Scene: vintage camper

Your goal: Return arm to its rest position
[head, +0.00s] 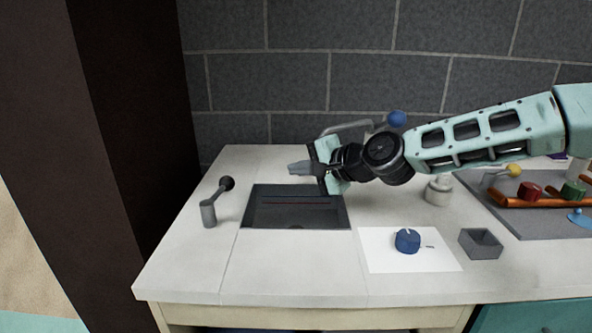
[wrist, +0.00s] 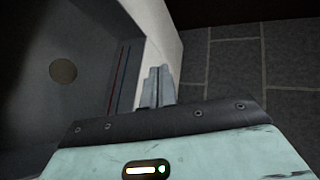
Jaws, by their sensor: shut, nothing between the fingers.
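My arm reaches in from the right in the head view. My gripper (head: 300,168) is above the back part of the sink (head: 346,222) and points left. Its two fingers are together with nothing between them. In the wrist view my gripper (wrist: 157,86) shows its fingers side by side, shut and empty. The sink (wrist: 62,40) with its round drain lies left of the fingers there. My gripper and arm hide part of the tap (head: 345,126) behind them.
A lever with a black ball (head: 209,210) stands left of the sink. A blue round object (head: 407,240) sits on a white sheet (head: 380,262), beside a small grey box (head: 481,245). A grey board (head: 520,225) with coloured pieces lies at right. A brick wall (head: 290,85) stands behind.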

